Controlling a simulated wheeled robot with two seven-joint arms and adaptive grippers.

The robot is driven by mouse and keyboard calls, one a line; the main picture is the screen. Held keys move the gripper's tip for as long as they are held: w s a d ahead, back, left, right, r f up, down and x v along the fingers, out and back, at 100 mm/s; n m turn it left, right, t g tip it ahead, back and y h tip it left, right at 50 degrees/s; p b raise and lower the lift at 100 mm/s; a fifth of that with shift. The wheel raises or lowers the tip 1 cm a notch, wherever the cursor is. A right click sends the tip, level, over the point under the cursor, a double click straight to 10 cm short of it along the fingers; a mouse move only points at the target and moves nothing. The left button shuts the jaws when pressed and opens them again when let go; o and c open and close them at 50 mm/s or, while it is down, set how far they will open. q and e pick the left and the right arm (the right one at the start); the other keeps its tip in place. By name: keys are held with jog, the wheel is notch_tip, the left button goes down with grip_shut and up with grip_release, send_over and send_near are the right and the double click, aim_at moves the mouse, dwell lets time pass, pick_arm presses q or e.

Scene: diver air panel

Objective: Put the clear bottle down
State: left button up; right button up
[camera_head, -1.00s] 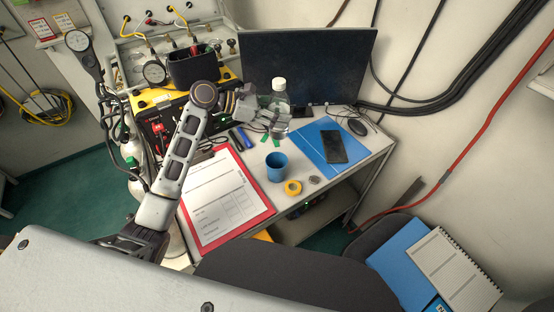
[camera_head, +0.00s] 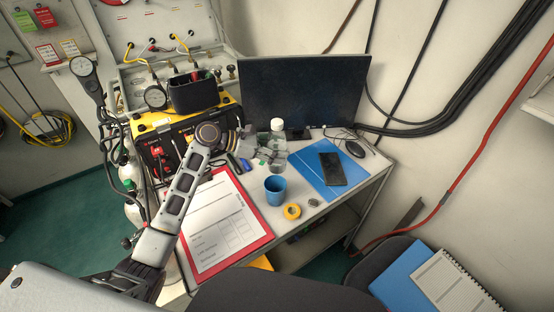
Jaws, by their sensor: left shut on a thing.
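The clear bottle (camera_head: 278,141) with a white cap is upright near the back of the desk, in front of the monitor. My left gripper (camera_head: 272,152) is shut on the clear bottle, reaching it from the left. The bottle's base is at or just above the desk top (camera_head: 303,190); I cannot tell whether it touches. The fingers partly hide the lower bottle. My right gripper is not in view.
A blue cup (camera_head: 275,189), yellow tape roll (camera_head: 292,211) and red clipboard (camera_head: 226,222) stand in front. A blue folder (camera_head: 314,179) with a black phone (camera_head: 332,169) lies to the right. The monitor (camera_head: 305,92) stands behind.

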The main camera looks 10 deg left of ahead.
pick_arm(q)
notch_tip(320, 180, down, 4)
jog(key=shift+r, duration=0.1)
jog(key=shift+f, duration=0.4)
jog(key=o, duration=0.7)
jog(key=shift+f, duration=0.1)
jog(key=shift+o, duration=0.7)
jog(key=shift+s+a+r, duration=0.15)
jog(key=shift+a+r, duration=0.15)
jog(key=shift+a, duration=0.1)
jog(key=v, duration=1.1)
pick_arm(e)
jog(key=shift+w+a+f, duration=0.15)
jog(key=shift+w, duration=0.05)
